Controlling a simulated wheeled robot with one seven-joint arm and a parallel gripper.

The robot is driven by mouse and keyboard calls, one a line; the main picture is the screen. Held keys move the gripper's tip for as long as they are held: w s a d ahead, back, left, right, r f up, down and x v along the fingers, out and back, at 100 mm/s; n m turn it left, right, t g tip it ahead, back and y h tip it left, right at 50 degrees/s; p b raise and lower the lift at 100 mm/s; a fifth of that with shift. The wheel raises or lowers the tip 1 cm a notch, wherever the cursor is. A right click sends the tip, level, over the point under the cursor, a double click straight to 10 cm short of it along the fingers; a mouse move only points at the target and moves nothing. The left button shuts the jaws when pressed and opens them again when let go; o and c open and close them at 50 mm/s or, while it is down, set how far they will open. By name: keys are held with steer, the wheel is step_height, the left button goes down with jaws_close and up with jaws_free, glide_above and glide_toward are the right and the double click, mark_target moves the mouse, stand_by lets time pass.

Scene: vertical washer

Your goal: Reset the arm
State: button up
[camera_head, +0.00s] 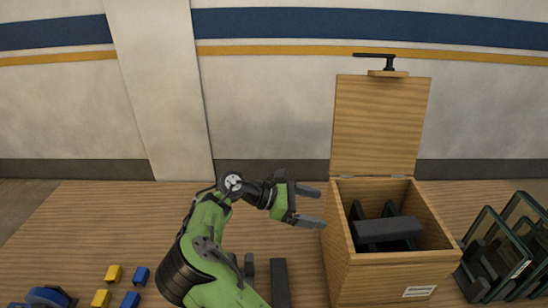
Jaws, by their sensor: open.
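My arm is green and black and rises from the bottom of the view, bent at the elbow. My gripper (314,206) points right, just left of the wooden box, above the table. Its two dark fingers are spread apart with nothing between them. The wooden box (388,276) stands on the table with its hinged lid (381,125) raised upright at the back. A dark handle (376,60) is on the lid's upper edge. A dark grey block (387,230) lies inside, over other dark pieces.
Glass-like framed panels (502,245) stand right of the box. Small yellow blocks (113,274) and blue blocks (140,276) lie at lower left, near a blue and dark object (46,297). A dark bar (280,284) lies between arm and box. The table's (110,215) left-back area is clear.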

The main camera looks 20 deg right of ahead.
steer(key=s+d+m+t+y, duration=0.2)
steer(key=s+d+m+y, duration=0.1)
steer(key=s+m+y, duration=0.5)
steer(key=s+a+r+m+t+y, duration=0.2)
steer(key=s+a+r+m+t, duration=0.1)
steer(key=s+a, duration=0.3)
steer(key=s+a+r+m+t+y, duration=0.3)
steer(key=s+a, duration=0.4)
steer(key=s, duration=0.3)
steer(key=shift+s+a+r+t, duration=0.15)
steer(key=shift+s+t, duration=0.2)
steer(key=shift+t, duration=0.35)
steer(key=shift+c, duration=0.2)
